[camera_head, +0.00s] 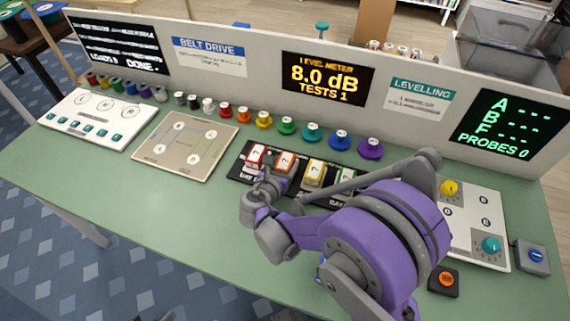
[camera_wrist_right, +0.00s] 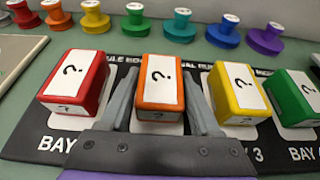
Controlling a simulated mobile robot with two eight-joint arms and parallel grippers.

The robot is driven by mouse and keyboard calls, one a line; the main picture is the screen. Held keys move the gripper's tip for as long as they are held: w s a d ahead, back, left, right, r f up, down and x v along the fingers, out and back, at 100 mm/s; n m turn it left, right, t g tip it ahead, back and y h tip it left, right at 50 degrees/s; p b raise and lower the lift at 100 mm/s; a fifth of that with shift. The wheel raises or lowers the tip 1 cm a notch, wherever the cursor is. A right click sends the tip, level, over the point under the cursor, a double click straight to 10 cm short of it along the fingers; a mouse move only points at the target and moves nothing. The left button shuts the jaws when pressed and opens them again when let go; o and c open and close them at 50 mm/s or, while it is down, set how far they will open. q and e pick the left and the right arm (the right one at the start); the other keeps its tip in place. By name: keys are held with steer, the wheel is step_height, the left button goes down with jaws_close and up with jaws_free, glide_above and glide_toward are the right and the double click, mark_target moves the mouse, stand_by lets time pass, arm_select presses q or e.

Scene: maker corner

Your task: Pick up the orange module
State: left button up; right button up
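The orange module (camera_head: 285,162) is a block with a white top bearing a question mark. It sits in the black bay strip (camera_head: 243,163), between the red module (camera_head: 256,155) and the yellow module (camera_head: 315,172). In the right wrist view the orange module (camera_wrist_right: 160,88) stands between the two grey fingers of my right gripper (camera_wrist_right: 160,85). The fingers are apart, one along each side of it, and I see no firm grip. In the head view my right gripper (camera_head: 268,183) reaches in just in front of the module. My left gripper is not in view.
A green module (camera_wrist_right: 293,97) stands further right in the strip. A row of coloured knobs (camera_head: 287,126) runs behind it, before the upright panel with screens (camera_head: 328,80). Left are a beige board (camera_head: 180,147) and a white board (camera_head: 95,118). The front left of the green table is clear.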

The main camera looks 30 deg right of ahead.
jaws_close()
